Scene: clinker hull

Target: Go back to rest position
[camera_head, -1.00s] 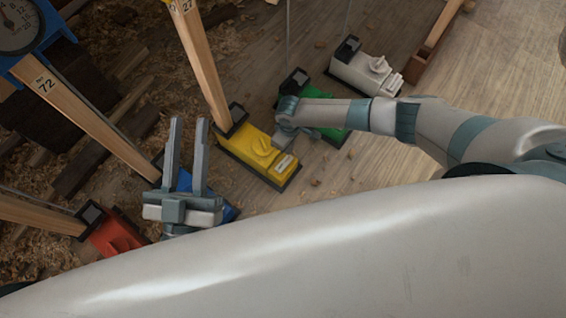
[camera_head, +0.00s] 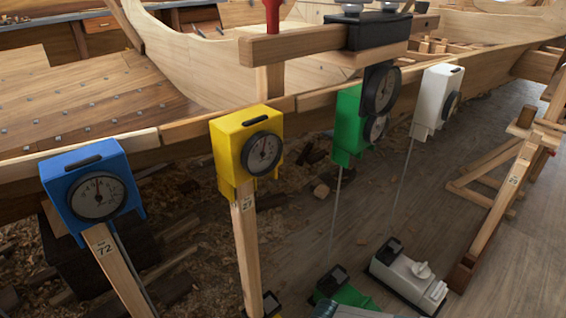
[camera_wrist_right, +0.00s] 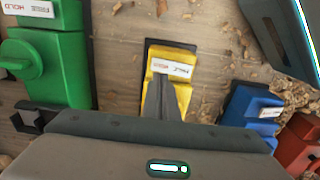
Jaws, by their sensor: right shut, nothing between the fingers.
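My right gripper (camera_wrist_right: 160,82) is shut and empty in the right wrist view. Its fingers point at the yellow base (camera_wrist_right: 172,68) and cover part of it; whether they touch it I cannot tell. A small part of my own arm shows at the bottom edge of the head view. My left gripper is not in view in either current frame.
Blue (camera_head: 92,185), yellow (camera_head: 246,150), green (camera_head: 347,125) and white (camera_head: 437,98) dial boxes line the wooden hull (camera_head: 150,140). The green base (camera_wrist_right: 52,60), blue base (camera_wrist_right: 250,105) and red base (camera_wrist_right: 300,145) flank the yellow one. Wood shavings litter the floor.

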